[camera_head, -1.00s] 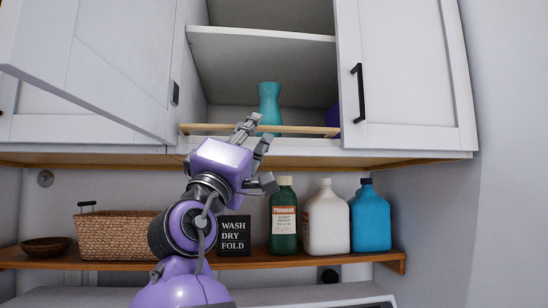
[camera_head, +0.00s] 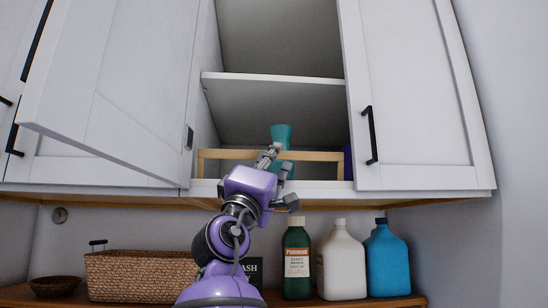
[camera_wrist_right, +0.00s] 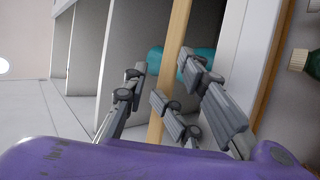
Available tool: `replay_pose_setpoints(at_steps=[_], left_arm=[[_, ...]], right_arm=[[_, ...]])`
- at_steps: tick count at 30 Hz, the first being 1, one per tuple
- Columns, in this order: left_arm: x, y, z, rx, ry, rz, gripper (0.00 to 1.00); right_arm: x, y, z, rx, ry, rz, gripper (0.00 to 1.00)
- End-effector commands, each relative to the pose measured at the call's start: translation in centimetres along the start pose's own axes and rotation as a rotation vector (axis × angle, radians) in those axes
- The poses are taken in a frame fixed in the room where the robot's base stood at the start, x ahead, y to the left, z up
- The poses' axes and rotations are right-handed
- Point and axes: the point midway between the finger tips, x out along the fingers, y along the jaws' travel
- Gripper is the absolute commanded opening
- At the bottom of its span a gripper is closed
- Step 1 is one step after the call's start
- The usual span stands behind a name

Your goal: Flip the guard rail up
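The light wooden guard rail (camera_head: 318,156) stands upright as a frame across the front of the open cabinet's lower compartment. Its top bar is level, with a short post at each end. My right gripper (camera_head: 276,163) is at the middle of the rail, and its fingers overlap the rail in the head view. In the right wrist view, the wooden bar (camera_wrist_right: 178,30) runs between the spread fingers (camera_wrist_right: 168,92), which look apart; contact with the bar is unclear. A teal vase (camera_head: 282,136) stands behind the rail, partly hidden by it and the fingers. My left gripper is not in view.
The left cabinet door (camera_head: 110,90) hangs open beside my arm; the right door (camera_head: 410,100) is shut. On the shelf below are a wicker basket (camera_head: 140,276), a green bottle (camera_head: 297,265), a white jug (camera_head: 342,268) and a blue jug (camera_head: 387,265).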

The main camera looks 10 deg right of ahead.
Motion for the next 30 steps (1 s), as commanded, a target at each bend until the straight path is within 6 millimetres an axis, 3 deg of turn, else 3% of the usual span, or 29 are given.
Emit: replay_pose_setpoints(at_steps=[7, 13, 30], left_arm=[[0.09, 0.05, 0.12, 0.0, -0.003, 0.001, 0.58], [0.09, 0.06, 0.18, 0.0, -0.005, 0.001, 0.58], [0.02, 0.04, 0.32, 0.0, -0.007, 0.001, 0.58]], right_arm=[[0.04, -0.16, 0.04, -0.001, 0.0, -0.002, 0.23], [0.03, -0.13, 0.03, -0.001, 0.0, -0.001, 0.0], [0.02, -0.1, 0.01, 0.0, 0.0, -0.001, 0.0]])
